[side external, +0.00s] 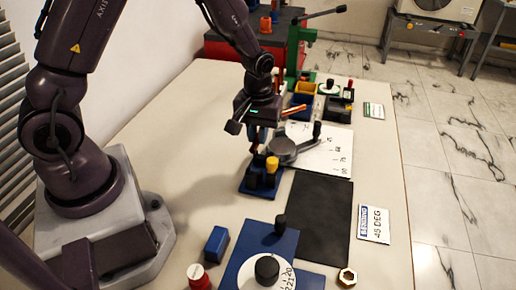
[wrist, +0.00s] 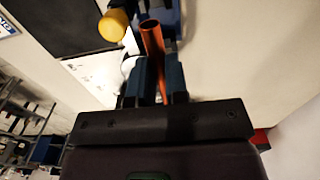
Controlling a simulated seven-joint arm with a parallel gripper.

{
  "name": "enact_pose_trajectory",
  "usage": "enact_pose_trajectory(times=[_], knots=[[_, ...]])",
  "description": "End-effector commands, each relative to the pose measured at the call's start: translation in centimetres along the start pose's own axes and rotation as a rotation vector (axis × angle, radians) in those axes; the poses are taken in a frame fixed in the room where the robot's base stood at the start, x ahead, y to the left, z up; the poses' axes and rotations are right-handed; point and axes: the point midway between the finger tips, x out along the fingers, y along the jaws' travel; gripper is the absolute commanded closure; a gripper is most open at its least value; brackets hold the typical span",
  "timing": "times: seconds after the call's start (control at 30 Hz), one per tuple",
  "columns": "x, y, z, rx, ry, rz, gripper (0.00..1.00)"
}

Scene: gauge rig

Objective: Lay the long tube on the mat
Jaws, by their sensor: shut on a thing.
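My gripper (side external: 258,142) is shut on an orange-copper tube (wrist: 153,42), above the blue stand (side external: 250,186). In the wrist view the tube stands between the two dark blue fingers (wrist: 158,80) and its open end points away from my palm. In the side view only a small part of the tube (side external: 255,134) shows beside the fingers. I cannot tell whether its lower end is still in the stand. The black mat (side external: 320,215) lies flat and bare to the right of the stand; its dark corner shows in the wrist view (wrist: 65,25).
A yellow knob (side external: 272,164) rises from the stand, close to the tube. A blue plate with a dial (side external: 267,270) lies in front. A "BENDING 45 DEG" card (side external: 373,224) lies right.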

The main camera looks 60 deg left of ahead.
Motion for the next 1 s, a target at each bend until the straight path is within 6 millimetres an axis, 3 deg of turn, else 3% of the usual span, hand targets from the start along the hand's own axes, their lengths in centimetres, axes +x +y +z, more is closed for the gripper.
enact_pose_trajectory(times=[0.17, 0.27, 0.43, 0.5, 0.63, 0.83, 1.0], knots=[[-2.4, 0.8, 0.5, 0.026, 0.007, 0.006, 1.00], [-3.4, 2.0, 2.4, 0.085, 0.010, 0.012, 1.00], [-3.7, 2.3, 8.8, 0.238, 0.001, 0.010, 1.00], [-3.6, 1.6, 11.5, 0.298, -0.002, 0.010, 1.00], [-3.1, -0.1, 14.8, 0.373, -0.006, 0.007, 1.00], [-2.1, -1.6, 15.9, 0.391, -0.010, 0.001, 1.00], [-0.6, 1.4, 14.3, 0.392, -0.003, 0.008, 1.00]])
